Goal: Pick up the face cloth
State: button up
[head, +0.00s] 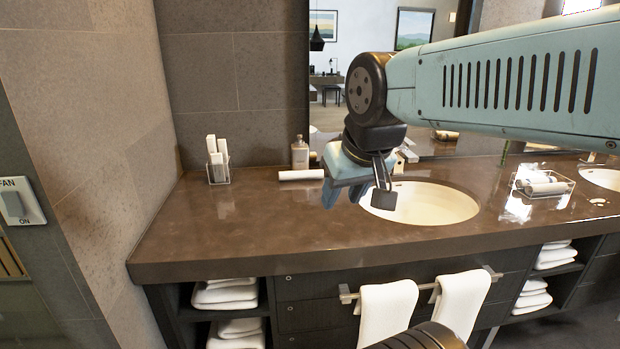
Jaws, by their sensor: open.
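A white rolled cloth (300,174), which looks like a face cloth, lies on the brown vanity counter (230,225) at the back, left of the sink. My gripper (356,194) is above the counter just right of it, in front of the sink's left edge. The fingers point down and are apart, with nothing visible between them. The gripper may hide the roll's right end. More white rolls (543,187) lie in a wire basket (546,195) at the right.
A bottle (299,152) stands behind the roll, and a holder with white items (217,167) stands at the left. The round sink (425,203) is at the centre. Two white towels (386,312) hang on the front rail. The counter's left front is clear.

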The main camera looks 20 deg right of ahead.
aim_at(304, 174)
jog(key=u, duration=0.15)
jog(key=i, duration=0.95)
jog(key=z, duration=0.1)
